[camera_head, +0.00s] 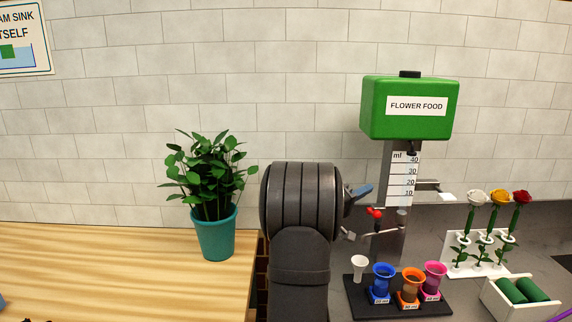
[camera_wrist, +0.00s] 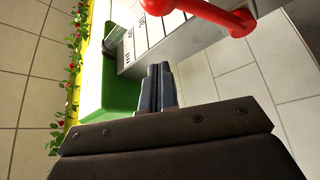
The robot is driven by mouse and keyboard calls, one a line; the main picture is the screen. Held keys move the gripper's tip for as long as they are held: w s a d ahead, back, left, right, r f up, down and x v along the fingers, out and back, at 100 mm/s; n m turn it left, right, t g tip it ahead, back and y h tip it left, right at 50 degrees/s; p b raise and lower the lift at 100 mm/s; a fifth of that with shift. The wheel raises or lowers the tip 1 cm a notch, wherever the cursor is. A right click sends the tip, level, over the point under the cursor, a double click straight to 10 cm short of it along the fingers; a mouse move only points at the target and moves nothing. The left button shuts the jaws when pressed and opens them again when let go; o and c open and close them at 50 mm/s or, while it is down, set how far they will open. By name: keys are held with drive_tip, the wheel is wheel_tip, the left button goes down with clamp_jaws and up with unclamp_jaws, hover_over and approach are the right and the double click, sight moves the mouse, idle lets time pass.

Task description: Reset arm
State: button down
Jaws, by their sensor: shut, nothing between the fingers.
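My gripper (camera_wrist: 159,72) is shut with nothing between its fingers. In the wrist view its fingertips point toward the dispenser's grey column (camera_wrist: 190,38) and green tank (camera_wrist: 115,88). A red lever knob (camera_wrist: 236,22) shows above and right of the fingertips. In the head view my dark arm stands in the middle and hides most of the gripper. A blue-grey finger part (camera_head: 361,192) shows at its right, close to the dispenser column. Contact cannot be told.
The flower food dispenser (camera_head: 410,110) has a red knob (camera_head: 375,213) near my arm. A black tray (camera_head: 440,308) holds blue, orange and pink vases, with a small white cup (camera_head: 359,267) beside them. Flowers stand in a white rack (camera_head: 452,250). A potted plant (camera_head: 214,235) is left.

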drive_tip(key=s+a+f+m+g+h, duration=0.15)
drive_tip(key=s+a+f+m, duration=0.35)
drive_tip(key=a, duration=0.5)
drive_tip(key=s+r+x, duration=0.2)
drive_tip(key=x, duration=0.9)
drive_tip(key=w+n+t+y, duration=0.2)
drive_tip(key=w+n+y, duration=0.2)
drive_tip(key=w+n, duration=0.55)
drive_tip(key=v, duration=0.7)
drive_tip(key=shift+w+a+r, duration=0.25)
drive_tip(key=shift+w+r, duration=0.05)
drive_tip(key=shift+w, duration=0.15)
